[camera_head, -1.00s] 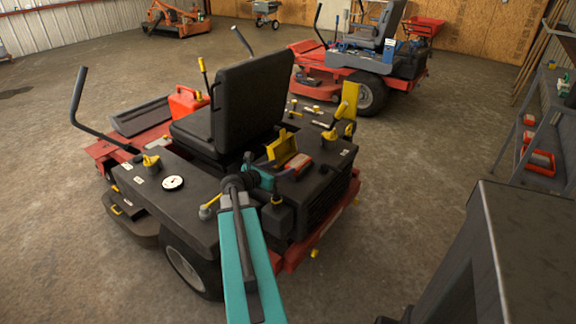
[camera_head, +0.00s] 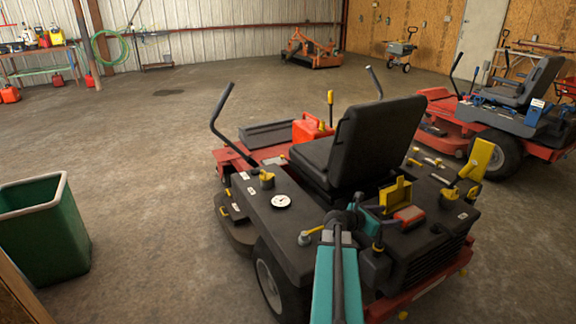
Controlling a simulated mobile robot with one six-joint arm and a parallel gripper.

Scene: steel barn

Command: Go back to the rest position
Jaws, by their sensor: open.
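My teal arm (camera_head: 338,285) reaches up from the bottom edge to the rear of the near mower, in line with its engine deck. Its dark joint and a short teal part (camera_head: 373,212) show just behind the black seat. My gripper's fingers cannot be made out; they are hidden or lost among the dark parts there. The near riding mower (camera_head: 300,225) is red and black, with a black seat (camera_head: 375,140), yellow caps, a raised yellow lid (camera_head: 396,194) and a red can (camera_head: 311,129).
A green bin (camera_head: 45,235) stands at the left on open concrete floor. A second red mower (camera_head: 500,115) is at the right. A workbench (camera_head: 40,60) and a green hose (camera_head: 106,46) are at the far left. An orange implement (camera_head: 312,50) and a cart (camera_head: 401,52) stand at the back.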

